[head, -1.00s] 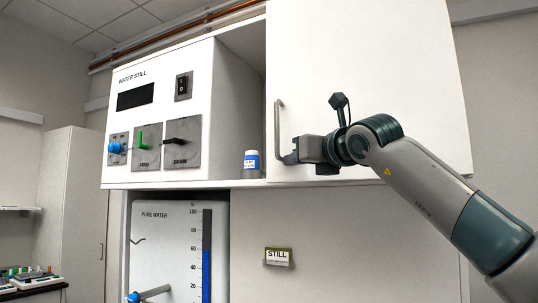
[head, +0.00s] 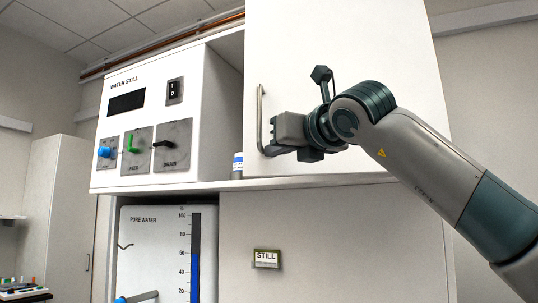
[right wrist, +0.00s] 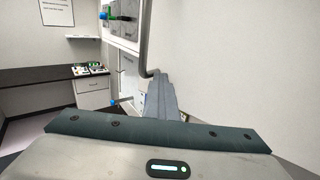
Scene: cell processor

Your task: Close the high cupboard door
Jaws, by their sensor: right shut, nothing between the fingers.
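The high cupboard door (head: 350,60) is a large white panel at the upper middle of the head view. My left gripper is out of view.
The water still (head: 140,125), with switch and knobs, stands left of the gap. A small white-and-blue bottle (head: 238,166) is partly hidden by the door edge.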

